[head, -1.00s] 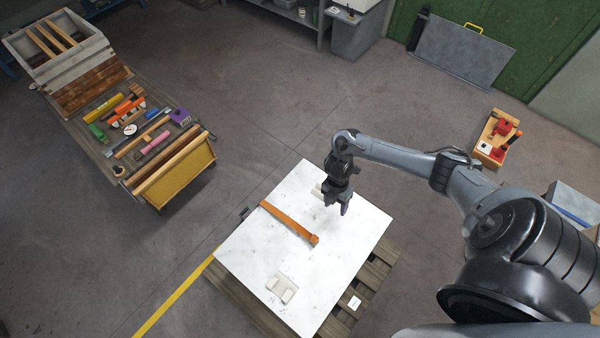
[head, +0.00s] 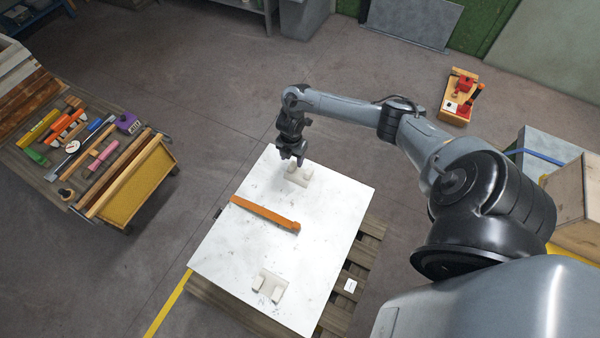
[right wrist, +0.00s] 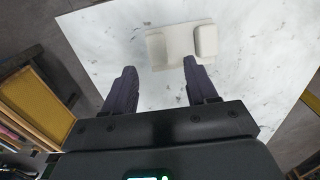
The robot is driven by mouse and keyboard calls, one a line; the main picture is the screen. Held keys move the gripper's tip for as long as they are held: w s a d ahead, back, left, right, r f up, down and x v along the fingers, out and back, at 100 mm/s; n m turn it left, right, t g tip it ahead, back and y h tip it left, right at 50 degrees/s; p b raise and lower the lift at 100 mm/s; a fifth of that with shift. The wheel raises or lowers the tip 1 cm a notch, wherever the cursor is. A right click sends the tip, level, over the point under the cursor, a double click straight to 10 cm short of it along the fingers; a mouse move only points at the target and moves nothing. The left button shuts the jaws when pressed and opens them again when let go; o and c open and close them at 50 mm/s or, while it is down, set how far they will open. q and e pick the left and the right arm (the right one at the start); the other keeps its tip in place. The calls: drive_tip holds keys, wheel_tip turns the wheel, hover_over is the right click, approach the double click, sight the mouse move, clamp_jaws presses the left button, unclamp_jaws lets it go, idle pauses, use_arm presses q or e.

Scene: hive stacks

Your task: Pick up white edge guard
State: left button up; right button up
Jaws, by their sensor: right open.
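Two white edge guards lie on a white board. The far edge guard (head: 298,175) is near the board's back edge; the near edge guard (head: 268,286) is near its front edge. My right gripper (head: 292,160) is above the back edge of the board, close to the far edge guard. In the right wrist view, my right gripper (right wrist: 157,78) is open and empty, and an edge guard (right wrist: 180,44) lies beyond its fingertips, apart from them. My left gripper is not in view.
The white board (head: 325,215) rests on a wooden pallet (head: 362,275). An orange-brown wooden bar (head: 265,213) lies across the board between the two guards. A cart (head: 135,205) with several tools stands at the left.

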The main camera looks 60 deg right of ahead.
sight(292, 165)
wheel_tip(292, 165, down, 4)
drive_tip(key=shift+w+b, duration=0.15)
drive_tip(key=shift+b, duration=0.7)
drive_tip(key=shift+d+f, duration=0.1)
drive_tip(key=shift+f, duration=0.55)
clamp_jaws()
drive_tip(key=shift+r, duration=0.1)
